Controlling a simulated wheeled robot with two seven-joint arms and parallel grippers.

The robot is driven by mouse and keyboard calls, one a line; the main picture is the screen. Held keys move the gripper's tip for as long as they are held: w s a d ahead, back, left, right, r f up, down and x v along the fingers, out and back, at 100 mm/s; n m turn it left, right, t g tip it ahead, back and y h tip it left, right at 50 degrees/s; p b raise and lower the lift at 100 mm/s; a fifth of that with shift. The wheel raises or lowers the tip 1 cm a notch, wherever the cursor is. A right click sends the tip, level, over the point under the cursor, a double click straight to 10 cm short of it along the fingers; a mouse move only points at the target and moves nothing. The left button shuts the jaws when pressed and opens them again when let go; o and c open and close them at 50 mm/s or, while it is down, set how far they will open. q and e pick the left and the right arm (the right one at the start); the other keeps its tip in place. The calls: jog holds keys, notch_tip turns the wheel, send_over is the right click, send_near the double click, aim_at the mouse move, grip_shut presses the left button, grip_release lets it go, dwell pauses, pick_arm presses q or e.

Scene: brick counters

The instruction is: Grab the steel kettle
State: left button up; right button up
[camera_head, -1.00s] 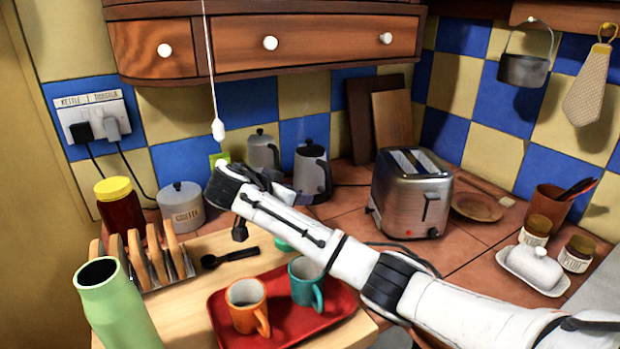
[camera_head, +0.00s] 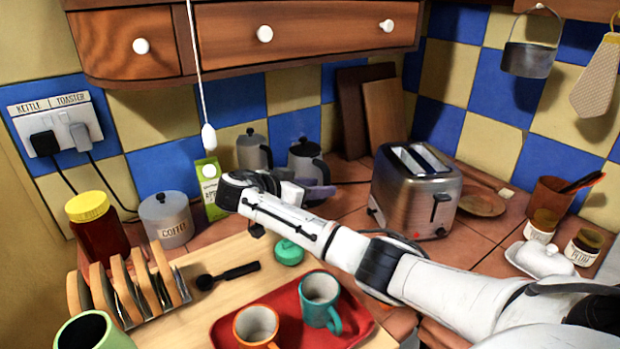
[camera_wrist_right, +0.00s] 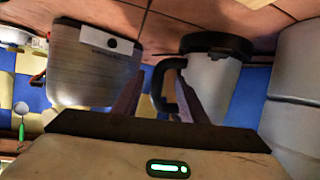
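The steel kettle (camera_head: 305,158), grey with a black lid and black handle, stands at the back of the counter, left of the toaster. My right gripper (camera_head: 318,190) is in front of its lower part and hides some of it. In the right wrist view the kettle (camera_wrist_right: 212,85) appears upside down. Its black handle (camera_wrist_right: 164,88) shows between the two spread fingers of my right gripper (camera_wrist_right: 160,95), close to the right-hand finger. I cannot tell whether they touch. My left gripper is not in view.
The steel toaster (camera_head: 415,190) stands right of the kettle. A grey lidded pot (camera_head: 253,152) and a green carton (camera_head: 209,190) are to its left. In front are a red tray (camera_head: 287,312) with two mugs, a toast rack (camera_head: 130,290) and a coffee tin (camera_head: 166,222).

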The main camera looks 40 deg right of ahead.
jog(key=x, duration=0.4)
jog(key=shift+s, duration=0.15)
jog(key=shift+a, duration=0.1)
grip_shut()
jog(key=shift+s, duration=0.1)
dwell(0.9)
jog(key=shift+r, duration=0.1)
